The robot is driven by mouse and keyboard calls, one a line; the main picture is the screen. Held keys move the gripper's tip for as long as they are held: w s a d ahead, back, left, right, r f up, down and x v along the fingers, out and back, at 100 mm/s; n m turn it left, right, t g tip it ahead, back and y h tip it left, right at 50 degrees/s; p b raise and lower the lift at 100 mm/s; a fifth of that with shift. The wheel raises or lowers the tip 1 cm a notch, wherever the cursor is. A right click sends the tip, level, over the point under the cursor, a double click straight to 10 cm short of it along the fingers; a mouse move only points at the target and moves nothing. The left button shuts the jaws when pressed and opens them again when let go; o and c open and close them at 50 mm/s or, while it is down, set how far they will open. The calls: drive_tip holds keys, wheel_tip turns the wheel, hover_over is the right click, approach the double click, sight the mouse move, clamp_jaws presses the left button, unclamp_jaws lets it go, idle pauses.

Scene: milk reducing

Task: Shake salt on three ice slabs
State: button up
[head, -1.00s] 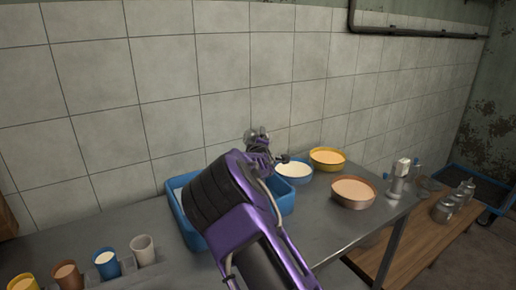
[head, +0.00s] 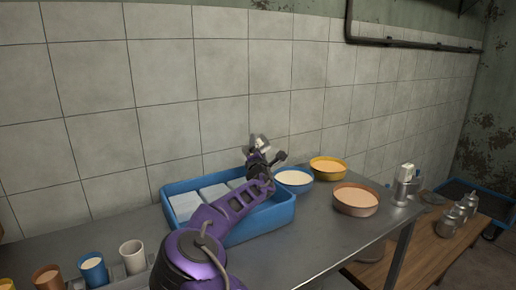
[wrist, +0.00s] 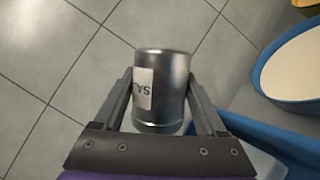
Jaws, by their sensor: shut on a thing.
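My gripper (wrist: 160,95) is shut on a metal salt shaker (wrist: 171,92) with a white label, partly readable as "SA". In the head view the gripper (head: 257,152) holds the shaker (head: 260,142) above the far right part of a blue tray (head: 268,221). The shaker looks tilted in the head view. White ice slabs lie in the tray: one at the left (head: 185,206), one beside it (head: 214,193), and one partly hidden by my arm (head: 237,184). I cannot tell whether salt lies on them.
A blue bowl (head: 294,178), a yellow bowl (head: 328,168) and a brown bowl (head: 356,198) stand right of the tray. Several cups, including a white one (head: 133,257), stand front left. Metal shakers (head: 450,219) stand on a wooden bench (head: 432,235). A tiled wall rises behind.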

sight(258, 137)
idle(0.3)
drive_tip(key=shift+r, duration=1.8)
drive_tip(key=shift+f, duration=1.8)
idle(0.5)
drive_tip(key=shift+s+a, duration=0.1)
drive_tip(key=s+a, duration=0.6)
drive_tip(key=a, duration=0.2)
drive_tip(key=shift+a, duration=0.4)
idle(1.4)
idle(0.3)
